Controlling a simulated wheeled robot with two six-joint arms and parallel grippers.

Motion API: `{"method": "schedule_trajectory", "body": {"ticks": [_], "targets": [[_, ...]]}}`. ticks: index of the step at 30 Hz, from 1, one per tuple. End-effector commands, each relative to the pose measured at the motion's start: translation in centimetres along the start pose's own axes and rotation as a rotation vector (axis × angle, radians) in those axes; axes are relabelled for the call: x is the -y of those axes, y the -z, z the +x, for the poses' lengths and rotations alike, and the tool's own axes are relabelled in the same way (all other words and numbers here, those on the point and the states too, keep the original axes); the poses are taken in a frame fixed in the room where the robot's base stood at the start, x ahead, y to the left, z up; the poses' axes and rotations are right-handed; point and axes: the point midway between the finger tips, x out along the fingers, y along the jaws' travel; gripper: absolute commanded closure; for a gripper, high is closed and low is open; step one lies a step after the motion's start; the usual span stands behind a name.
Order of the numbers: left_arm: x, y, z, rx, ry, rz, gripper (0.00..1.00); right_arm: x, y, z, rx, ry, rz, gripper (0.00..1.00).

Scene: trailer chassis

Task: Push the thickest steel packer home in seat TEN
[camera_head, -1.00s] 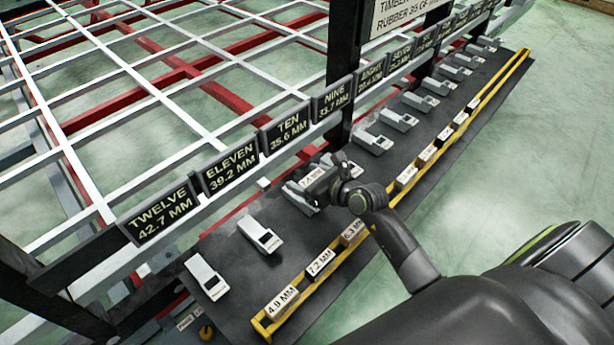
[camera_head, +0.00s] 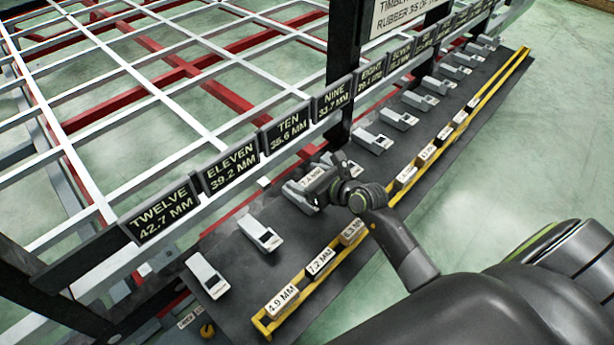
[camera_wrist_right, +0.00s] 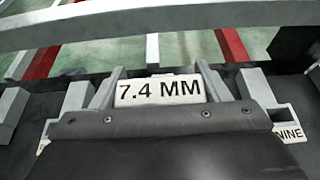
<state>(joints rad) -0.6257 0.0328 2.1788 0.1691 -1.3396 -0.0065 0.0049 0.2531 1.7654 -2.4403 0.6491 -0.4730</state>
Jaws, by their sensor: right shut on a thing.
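My right gripper (camera_head: 318,181) is shut on a packer with a white label reading 7.4 MM (camera_head: 312,176). It is at the seat below the sign TEN (camera_head: 288,130). In the wrist view the label (camera_wrist_right: 160,90) faces me, level between the two grey fingers. Seat TEN (camera_head: 299,199) is mostly hidden under the gripper. I cannot tell how deep the packer sits or whether it touches the seat's back. My left gripper is not in view.
Seat ELEVEN (camera_head: 260,233) and seat NINE (camera_head: 372,140) flank it on the dark shelf. A yellow-edged rack (camera_head: 262,326) holds several labelled packers, including 4.9 MM (camera_head: 281,301) and 7.2 MM (camera_head: 320,262). A sign rail and dark post (camera_head: 343,60) stand behind the seats.

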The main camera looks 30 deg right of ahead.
Motion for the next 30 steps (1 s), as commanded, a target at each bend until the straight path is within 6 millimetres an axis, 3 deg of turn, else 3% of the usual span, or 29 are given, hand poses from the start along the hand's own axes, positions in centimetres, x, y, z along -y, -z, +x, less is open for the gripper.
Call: {"method": "schedule_trajectory", "body": {"ticks": [30], "targets": [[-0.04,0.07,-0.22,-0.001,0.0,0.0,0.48,-0.01,0.22,0.14,0.003,0.0,0.0,0.64]]}}
